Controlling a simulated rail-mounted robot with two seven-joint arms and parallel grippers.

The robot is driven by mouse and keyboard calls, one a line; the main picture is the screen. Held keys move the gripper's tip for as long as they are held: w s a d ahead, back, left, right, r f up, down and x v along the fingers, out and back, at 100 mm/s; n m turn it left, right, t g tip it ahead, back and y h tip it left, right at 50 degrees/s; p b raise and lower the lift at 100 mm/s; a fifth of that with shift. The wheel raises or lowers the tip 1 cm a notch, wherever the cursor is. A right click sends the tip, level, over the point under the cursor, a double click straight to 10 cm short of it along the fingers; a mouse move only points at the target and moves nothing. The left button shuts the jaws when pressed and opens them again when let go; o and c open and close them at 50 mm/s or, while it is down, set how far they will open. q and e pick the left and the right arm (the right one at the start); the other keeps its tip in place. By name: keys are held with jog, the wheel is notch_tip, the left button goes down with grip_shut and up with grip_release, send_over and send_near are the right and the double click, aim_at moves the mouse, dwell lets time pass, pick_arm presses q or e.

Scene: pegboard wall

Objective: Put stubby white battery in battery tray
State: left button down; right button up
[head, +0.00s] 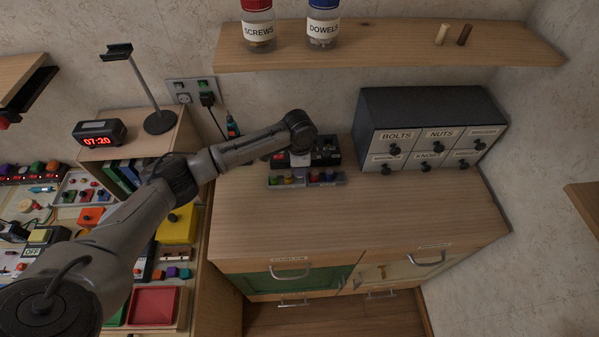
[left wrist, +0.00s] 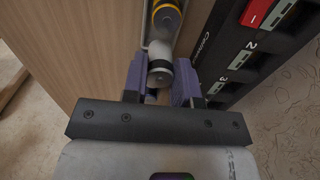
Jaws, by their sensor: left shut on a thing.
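A stubby white battery (left wrist: 160,62) with a grey end is between the purple fingers of my left gripper (left wrist: 160,84), which is shut on it. In the head view my left gripper (head: 299,172) points down at a small grey tray (head: 318,184) with coloured cells on the cabinet top. I take this to be the battery tray. In the left wrist view the tray rim (left wrist: 146,28) runs beside a yellow-ringed cell (left wrist: 166,18), just beyond the white battery. Whether the battery touches the tray floor is hidden. My right gripper is not in view.
A black unit with numbered slots (left wrist: 245,50) stands close on the right in the left wrist view; it is behind the tray in the head view (head: 328,150). A dark drawer box (head: 430,125) stands to the right. The front of the wooden cabinet top (head: 350,225) is clear.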

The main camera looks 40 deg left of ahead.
pick_arm(q)
notch_tip(320, 180, down, 3)
jog(key=shift+f, duration=0.15)
jog(key=c, duration=0.9)
grip_release()
jog(key=shift+f, duration=0.15)
notch_tip(320, 180, up, 12)
jog(key=shift+r+p, duration=0.15)
jog(key=shift+p, duration=0.45)
